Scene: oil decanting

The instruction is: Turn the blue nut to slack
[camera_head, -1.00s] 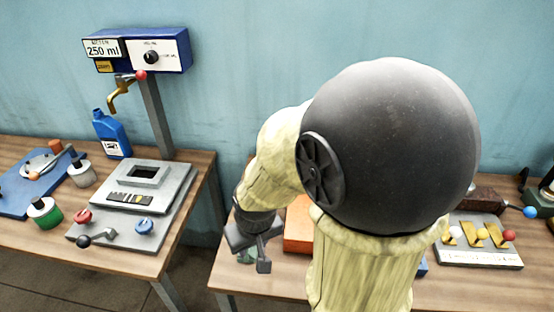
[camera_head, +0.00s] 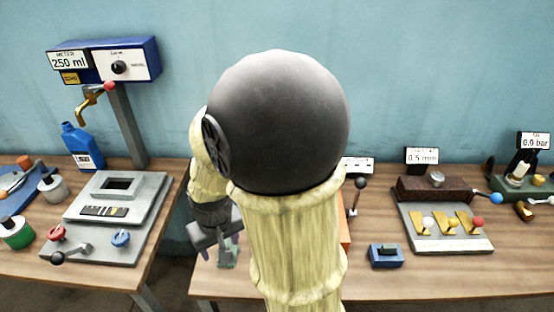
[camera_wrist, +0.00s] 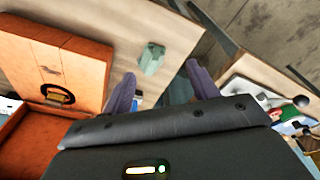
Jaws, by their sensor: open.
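A blue nut (camera_head: 121,238), shaped like a small knob, sits at the front right of the grey plate (camera_head: 150,215) on the left table. My gripper (camera_head: 217,250) hangs to the right of it, over the left end of the right table, apart from the nut. In the wrist view my gripper (camera_wrist: 160,88) has its two dark fingers spread, with nothing held between them. The nut cannot be made out surely in the wrist view. My arm hides the middle of the right table.
A red knob (camera_head: 57,233) and a black-balled lever (camera_head: 60,257) are on the same plate. A pale green piece (camera_wrist: 152,58) lies on the right table near my fingers. An orange box (camera_wrist: 60,60) stands beside it. A gap separates the two tables.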

